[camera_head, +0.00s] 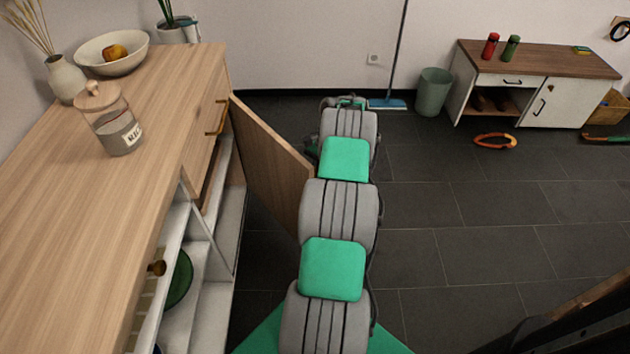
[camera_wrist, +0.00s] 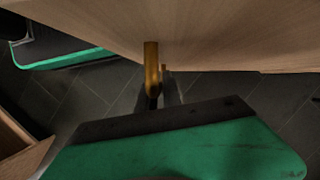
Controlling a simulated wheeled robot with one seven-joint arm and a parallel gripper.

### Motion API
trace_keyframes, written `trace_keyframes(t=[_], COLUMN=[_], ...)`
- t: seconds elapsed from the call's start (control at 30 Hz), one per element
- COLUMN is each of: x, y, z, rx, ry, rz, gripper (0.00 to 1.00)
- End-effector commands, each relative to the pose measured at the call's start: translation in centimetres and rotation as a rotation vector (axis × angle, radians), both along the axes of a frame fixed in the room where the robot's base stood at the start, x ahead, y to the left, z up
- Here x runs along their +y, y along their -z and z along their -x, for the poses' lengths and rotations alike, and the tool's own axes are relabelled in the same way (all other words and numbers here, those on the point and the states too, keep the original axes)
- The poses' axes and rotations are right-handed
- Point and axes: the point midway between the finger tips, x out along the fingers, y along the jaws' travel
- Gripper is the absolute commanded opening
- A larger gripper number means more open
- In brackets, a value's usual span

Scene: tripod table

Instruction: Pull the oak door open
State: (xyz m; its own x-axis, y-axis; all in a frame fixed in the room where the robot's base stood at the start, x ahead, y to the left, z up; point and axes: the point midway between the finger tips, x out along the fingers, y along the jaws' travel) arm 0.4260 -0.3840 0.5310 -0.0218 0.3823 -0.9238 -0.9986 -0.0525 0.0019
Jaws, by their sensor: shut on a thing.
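The oak door (camera_head: 268,160) stands swung out from the wooden cabinet (camera_head: 95,230), with the open shelf space visible behind it. My arm reaches forward along the outside of the door, and the gripper end at the far side is mostly hidden in the head view. In the wrist view the door (camera_wrist: 215,30) fills the top, and a brass handle (camera_wrist: 152,68) sticks out from it. My gripper (camera_wrist: 160,98) is shut on this handle; the fingertips are dark and partly hidden behind the green gripper body.
A glass jar (camera_head: 118,130), a bowl (camera_head: 112,54) with fruit and a vase (camera_head: 66,78) stand on the cabinet top. A broom (camera_head: 388,103), a green bin (camera_head: 433,92) and a low cabinet (camera_head: 535,100) are at the back. Dark floor right of my arm is mostly clear.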

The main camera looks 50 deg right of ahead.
Motion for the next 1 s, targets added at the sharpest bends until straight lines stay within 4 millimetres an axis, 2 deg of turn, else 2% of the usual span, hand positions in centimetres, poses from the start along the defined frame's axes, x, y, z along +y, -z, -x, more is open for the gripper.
trace_keyframes(t=[0.03,0.3,0.57,0.67,0.87,1.0], x=[-0.1,0.0,-0.1,-0.6,-2.2,-2.8], y=[0.0,0.0,-0.3,-1.5,-5.9,-7.2], z=[0.0,0.0,0.0,-0.1,-0.1,-0.1], rx=[-0.001,-0.001,-0.001,-0.002,-0.001,-0.001], ry=[0.001,0.001,0.001,0.002,0.001,0.001], rz=[0.001,0.001,0.001,0.001,0.001,0.0], gripper=[0.11,0.32,0.32,0.32,0.32,0.32])
